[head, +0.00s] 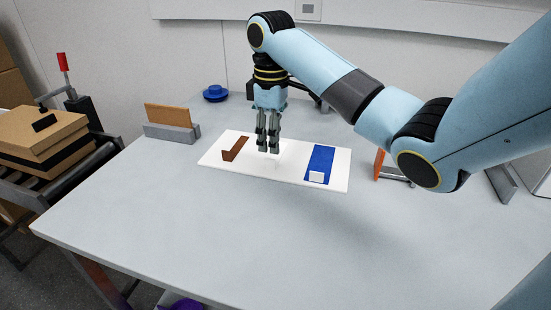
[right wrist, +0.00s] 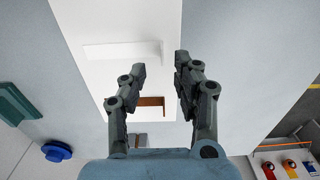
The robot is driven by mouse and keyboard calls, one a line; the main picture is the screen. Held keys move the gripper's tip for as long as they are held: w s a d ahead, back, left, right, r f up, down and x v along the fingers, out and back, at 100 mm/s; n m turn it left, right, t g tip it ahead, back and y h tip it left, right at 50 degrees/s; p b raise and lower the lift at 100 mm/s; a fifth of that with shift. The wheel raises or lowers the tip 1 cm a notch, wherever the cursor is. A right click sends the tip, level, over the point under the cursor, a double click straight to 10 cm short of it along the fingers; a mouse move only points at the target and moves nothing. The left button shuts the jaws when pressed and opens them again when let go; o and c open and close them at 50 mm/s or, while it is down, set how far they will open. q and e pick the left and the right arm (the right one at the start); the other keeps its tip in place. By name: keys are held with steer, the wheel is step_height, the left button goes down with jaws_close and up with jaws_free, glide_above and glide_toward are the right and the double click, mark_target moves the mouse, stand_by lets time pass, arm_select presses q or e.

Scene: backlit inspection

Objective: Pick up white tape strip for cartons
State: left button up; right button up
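A bright white panel (head: 212,155) lies flat on the grey table. A white strip with an upturned end (right wrist: 115,51) shows on the panel in the right wrist view; in the head view it is faint, near my fingertips. My right gripper (head: 268,149) points down over the middle of the panel. Its fingers (right wrist: 160,65) are apart with nothing held between them. The strip's end lies near the gap between the fingertips; I cannot tell the height above it. A brown L-shaped strip (head: 234,150) lies on the panel's left. My left gripper is not in view.
A blue rectangle (head: 320,158) with a white patch (head: 316,177) lies on the panel's right. A holder with a tan board (head: 168,116), a blue knob (head: 215,93) and an orange-edged stand (head: 379,164) stand around. Cartons (head: 42,135) are at left. The table's front is clear.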

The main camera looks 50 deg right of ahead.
mark_target(275, 156)
steer(key=f, duration=0.4)
steer(key=shift+s+f, duration=0.4)
steer(key=shift+w+f, duration=0.1)
steer(key=shift+f, duration=0.3)
jaws_close()
